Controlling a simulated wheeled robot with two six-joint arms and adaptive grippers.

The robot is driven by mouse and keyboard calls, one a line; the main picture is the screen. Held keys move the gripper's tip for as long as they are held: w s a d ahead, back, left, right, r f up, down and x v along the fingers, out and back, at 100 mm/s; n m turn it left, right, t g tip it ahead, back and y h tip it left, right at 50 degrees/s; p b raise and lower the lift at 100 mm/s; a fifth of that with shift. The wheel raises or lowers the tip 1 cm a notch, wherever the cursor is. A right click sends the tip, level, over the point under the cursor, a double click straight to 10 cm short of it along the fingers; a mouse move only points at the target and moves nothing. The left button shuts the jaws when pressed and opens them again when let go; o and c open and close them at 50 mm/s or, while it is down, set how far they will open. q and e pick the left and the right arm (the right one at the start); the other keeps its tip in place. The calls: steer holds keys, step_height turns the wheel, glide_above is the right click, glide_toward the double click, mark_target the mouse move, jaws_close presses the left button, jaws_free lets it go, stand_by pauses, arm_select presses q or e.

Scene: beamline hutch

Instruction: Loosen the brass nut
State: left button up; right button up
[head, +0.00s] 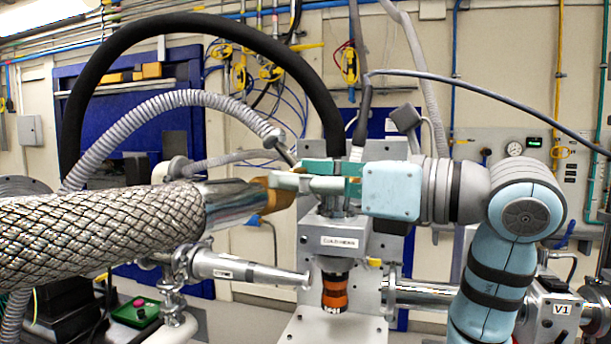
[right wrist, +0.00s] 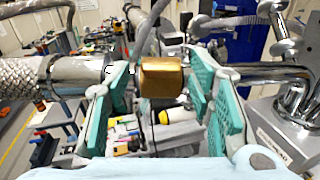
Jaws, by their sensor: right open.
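The brass nut (head: 277,192) sits at the right end of the bright metal sleeve of a braided hose (head: 100,225). In the right wrist view the brass nut (right wrist: 162,77) shows between the teal finger pads, with the metal pipe running out on both sides. My right gripper (head: 290,178) reaches in from the right, and its fingers partly cover the nut's right side in the head view. In the right wrist view the gripper (right wrist: 164,90) is open, with a visible gap left of the nut. Whether a pad touches the nut is unclear. My left gripper is out of view.
A grey labelled block (head: 340,240) with an orange-and-black cylinder (head: 335,290) stands below my right gripper. A thick black hose (head: 200,25) arches above. A grey corrugated hose (head: 150,108) runs behind the braided one. A slim metal fitting (head: 245,270) lies below the nut.

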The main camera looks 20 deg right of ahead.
steer(key=c, duration=0.5)
steer(key=shift+w+d, duration=0.1)
steer(key=c, duration=0.4)
jaws_close()
